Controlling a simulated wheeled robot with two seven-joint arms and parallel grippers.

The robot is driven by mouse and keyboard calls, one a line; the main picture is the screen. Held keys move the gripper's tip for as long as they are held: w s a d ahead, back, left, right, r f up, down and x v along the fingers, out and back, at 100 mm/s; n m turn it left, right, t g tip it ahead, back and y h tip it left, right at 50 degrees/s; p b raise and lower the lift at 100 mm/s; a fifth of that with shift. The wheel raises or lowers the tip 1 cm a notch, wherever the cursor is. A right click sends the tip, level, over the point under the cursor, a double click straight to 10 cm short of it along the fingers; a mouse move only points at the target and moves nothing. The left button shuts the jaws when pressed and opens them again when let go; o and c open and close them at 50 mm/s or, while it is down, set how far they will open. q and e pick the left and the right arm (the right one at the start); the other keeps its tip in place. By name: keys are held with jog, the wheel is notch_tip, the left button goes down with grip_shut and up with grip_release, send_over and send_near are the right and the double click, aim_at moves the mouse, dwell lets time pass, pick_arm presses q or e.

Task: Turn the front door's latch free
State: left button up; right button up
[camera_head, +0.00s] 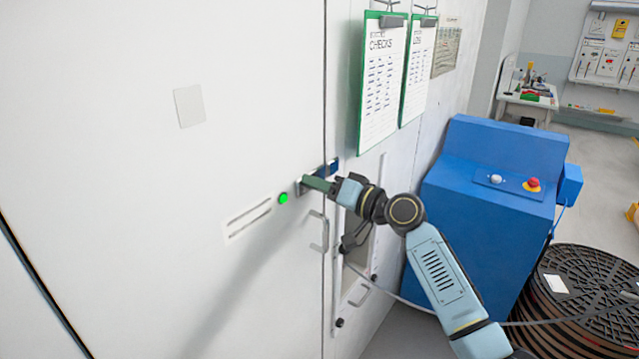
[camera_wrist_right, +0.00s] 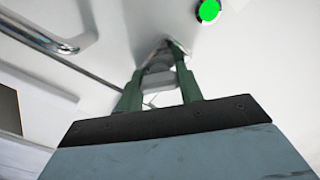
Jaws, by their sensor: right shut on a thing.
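The front door (camera_head: 130,180) is a large white panel filling the left of the head view. My right gripper (camera_head: 306,183) reaches in from the right, its green fingers at the door's right side. In the right wrist view the fingers (camera_wrist_right: 165,55) are closed around a small grey metal piece, the latch (camera_wrist_right: 158,78), close against the white surface. The fingers hide most of the latch, and its exact angle cannot be told. A round green light (camera_head: 283,198) is just left of the fingers; it also shows in the right wrist view (camera_wrist_right: 209,11). My left gripper is not in view.
A bar handle (camera_head: 318,232) is below the gripper. Green clipboards (camera_head: 383,85) hang above right. A blue console (camera_head: 490,190) with a red button (camera_head: 533,184) and a dark reel (camera_head: 585,290) stand at right. Grey floor shows behind.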

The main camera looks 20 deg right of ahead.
jog(key=m+p, duration=0.2)
jog(key=m, duration=0.3)
jog(key=shift+m, duration=0.3)
jog(key=shift+m+p, duration=1.1)
jog(key=shift+m, duration=1)
jog(key=shift+f, duration=0.1)
jog(key=o, duration=1)
